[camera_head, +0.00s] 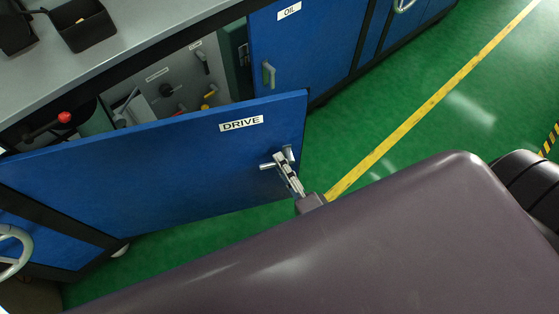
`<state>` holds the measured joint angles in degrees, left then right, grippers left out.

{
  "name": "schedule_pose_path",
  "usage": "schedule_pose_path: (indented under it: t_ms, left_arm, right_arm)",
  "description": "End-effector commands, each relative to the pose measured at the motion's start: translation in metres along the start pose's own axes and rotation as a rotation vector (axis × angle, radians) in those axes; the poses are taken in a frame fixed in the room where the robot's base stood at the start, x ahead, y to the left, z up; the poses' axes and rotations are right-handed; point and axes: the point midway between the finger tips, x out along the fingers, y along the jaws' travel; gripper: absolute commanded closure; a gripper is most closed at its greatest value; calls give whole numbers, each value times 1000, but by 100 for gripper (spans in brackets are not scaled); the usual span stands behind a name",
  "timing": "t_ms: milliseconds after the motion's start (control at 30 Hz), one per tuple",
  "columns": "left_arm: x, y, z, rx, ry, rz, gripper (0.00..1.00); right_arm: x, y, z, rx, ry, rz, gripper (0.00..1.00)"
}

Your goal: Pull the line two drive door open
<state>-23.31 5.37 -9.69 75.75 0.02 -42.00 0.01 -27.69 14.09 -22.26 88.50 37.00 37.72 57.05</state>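The blue drive door (150,165), marked DRIVE, stands swung out from its cabinet, with its free edge at the right. Its silver lever handle (267,166) sits near that edge. My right gripper (283,165) is at the handle, its fingers close together and seemingly closed around the lever; the exact contact is small in the picture. My purple-grey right arm covers the lower part of the view. My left gripper is not in view.
Behind the door, the open cabinet shows a grey panel (188,78) with several levers and a red knob (64,117). A closed blue OIL door (300,50) stands to the right. Green floor (410,105) with a yellow line (430,104) is clear. Dark trays (88,35) sit on the worktop.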

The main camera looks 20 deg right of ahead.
Motion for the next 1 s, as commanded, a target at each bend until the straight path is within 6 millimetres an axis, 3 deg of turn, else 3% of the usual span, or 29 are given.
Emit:
schedule_pose_path:
  t_ms: [300, 500, 900, 1000]
  left_arm:
    - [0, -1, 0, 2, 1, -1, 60]
    - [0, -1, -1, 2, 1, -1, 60]
    - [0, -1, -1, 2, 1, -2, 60]
    - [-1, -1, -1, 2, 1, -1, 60]
  right_arm:
    - [-69, 1, 0, 0, -2, 4, 71]
    - [-97, 0, 1, 0, -2, 2, 71]
    - [-105, 0, 1, 0, -1, 0, 71]
    - [-104, 1, 2, -11, -8, 8, 82]
